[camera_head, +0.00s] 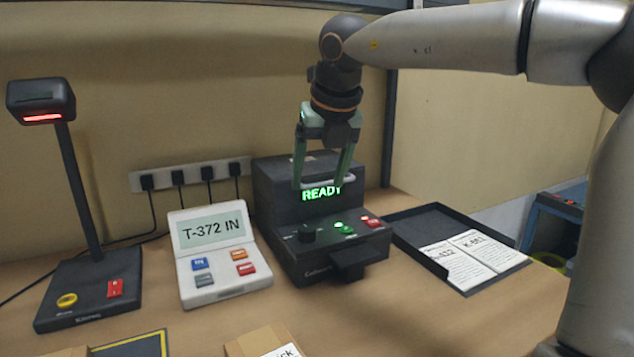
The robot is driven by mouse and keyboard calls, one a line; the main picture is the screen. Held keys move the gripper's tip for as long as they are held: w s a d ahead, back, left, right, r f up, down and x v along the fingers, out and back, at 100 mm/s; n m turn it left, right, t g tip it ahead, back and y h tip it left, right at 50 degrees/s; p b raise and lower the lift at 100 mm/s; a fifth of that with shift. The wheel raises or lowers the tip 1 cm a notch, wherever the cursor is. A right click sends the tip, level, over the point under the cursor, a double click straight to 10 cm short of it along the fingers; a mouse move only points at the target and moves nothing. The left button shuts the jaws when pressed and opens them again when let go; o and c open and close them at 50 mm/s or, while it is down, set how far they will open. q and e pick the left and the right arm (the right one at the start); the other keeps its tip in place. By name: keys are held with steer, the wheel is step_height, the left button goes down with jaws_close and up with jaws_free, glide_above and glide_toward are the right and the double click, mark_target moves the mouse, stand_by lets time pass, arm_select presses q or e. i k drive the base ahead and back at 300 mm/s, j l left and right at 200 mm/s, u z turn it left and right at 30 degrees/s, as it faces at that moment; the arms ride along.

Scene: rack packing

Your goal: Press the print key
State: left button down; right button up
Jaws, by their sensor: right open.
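A black label printer (277,218) stands at the back of the desk, its green display (322,192) reading "READY". The key labels are too small to read, so I cannot tell which one is the print key. My right gripper (319,184) points down with its fingers open and empty. The fingers are in front of the printer's upper face, beside the display and above the keys. My left gripper is not in view.
A white terminal (217,291) showing "T-372 IN" is left of the printer. A scanner stand (78,205) is farther left. A black tray (415,222) with printed labels is on the right. Parts of cardboard boxes (250,340) show at the front edge.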

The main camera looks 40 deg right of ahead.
mark_target(346, 230)
steer(key=k, duration=1.5)
